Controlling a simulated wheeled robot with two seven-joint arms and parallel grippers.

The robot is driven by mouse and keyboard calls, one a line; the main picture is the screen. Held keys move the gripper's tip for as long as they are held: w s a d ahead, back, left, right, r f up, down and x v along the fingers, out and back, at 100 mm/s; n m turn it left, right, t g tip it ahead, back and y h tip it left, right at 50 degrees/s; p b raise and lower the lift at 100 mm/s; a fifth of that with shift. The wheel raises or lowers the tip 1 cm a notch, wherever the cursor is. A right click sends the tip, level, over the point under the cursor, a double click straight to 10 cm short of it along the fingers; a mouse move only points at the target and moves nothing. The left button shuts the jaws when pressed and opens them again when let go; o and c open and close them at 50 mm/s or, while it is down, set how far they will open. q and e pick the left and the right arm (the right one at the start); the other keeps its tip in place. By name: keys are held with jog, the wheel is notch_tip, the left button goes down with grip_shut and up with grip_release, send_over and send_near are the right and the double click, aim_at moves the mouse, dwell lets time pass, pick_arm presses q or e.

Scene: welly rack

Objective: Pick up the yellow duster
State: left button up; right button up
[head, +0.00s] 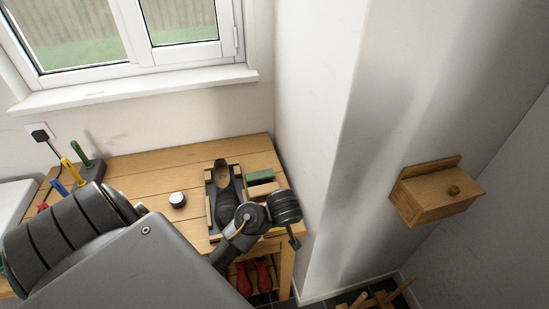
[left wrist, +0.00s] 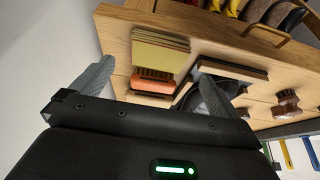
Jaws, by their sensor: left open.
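The yellow duster (left wrist: 160,50) looks like a folded, layered cloth lying on the wooden bench top in the left wrist view. In the head view only a yellow sliver of it (head: 277,231) seems to show by my left gripper; the rest is hidden. My left gripper (head: 294,241) is over the right end of the bench. In the left wrist view my left gripper (left wrist: 163,80) is open, its two fingers spread on either side of the view with the duster beyond and between them. Nothing is held. My right gripper is not in view.
An orange brush (left wrist: 152,82) lies beside the duster. A dark shoe (head: 222,175) stands in a tray on the bench (head: 150,160), near a green block (head: 260,177) and a round tin (head: 177,199). Red boots (head: 263,275) stand below. A wooden wall box (head: 435,190) hangs right.

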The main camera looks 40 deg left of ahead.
pick_arm(q)
jog(key=shift+w+a+p+x, duration=0.1)
jog(key=shift+p+x, duration=0.15)
jog(key=shift+x, duration=1.3)
jog(key=shift+w+a+p+x, duration=0.15)
jog(key=shift+p+x, duration=0.1)
jog(key=shift+x, duration=1.3)
jog(key=shift+s+d+r, duration=0.1)
jog(key=shift+r, duration=0.1)
jog(key=shift+c, duration=0.9)
jog(key=c, duration=0.7)
notch_tip(320, 180, up, 10)
